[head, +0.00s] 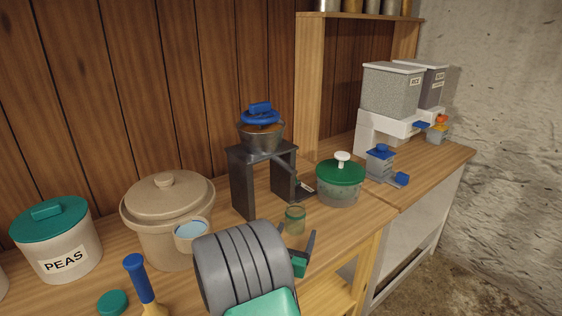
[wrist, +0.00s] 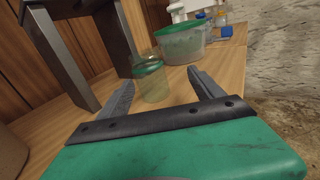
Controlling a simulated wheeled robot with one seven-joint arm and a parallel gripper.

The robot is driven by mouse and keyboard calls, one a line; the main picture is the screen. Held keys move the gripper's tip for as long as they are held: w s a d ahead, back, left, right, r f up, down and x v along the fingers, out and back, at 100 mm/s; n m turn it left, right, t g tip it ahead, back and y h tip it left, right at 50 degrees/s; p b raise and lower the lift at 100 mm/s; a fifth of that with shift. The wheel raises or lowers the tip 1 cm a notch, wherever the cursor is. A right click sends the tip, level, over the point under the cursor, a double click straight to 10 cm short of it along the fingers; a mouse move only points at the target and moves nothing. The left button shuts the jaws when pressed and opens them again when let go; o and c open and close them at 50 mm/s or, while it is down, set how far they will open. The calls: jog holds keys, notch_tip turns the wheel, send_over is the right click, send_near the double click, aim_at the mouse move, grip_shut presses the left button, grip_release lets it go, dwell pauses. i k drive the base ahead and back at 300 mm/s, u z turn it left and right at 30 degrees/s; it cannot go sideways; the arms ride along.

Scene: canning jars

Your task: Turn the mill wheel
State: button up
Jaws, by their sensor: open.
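The mill (head: 262,138) stands on a dark stand (head: 243,187), with a metal bowl and a blue wheel (head: 260,117) with a raised blue grip on top. A spout slopes down from it to the right. A small glass jar with a green band (head: 295,219) stands on the counter in front of the stand. My gripper (head: 304,240) is low, in front of the jar, below and right of the wheel. In the wrist view my gripper (wrist: 160,79) is open, its fingers apart with the jar (wrist: 150,84) ahead between them. The wheel is outside the wrist view.
A green-lidded pot (head: 340,183) stands right of the stand. A beige lidded crock (head: 168,215), a cup (head: 190,237), a blue-handled tool (head: 139,277) and a PEAS canister (head: 57,242) are at the left. Dispensers (head: 393,90) stand at the back right. Free counter lies near the jar.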

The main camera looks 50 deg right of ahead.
aim_at(262, 109)
jog(key=z, duration=1.35)
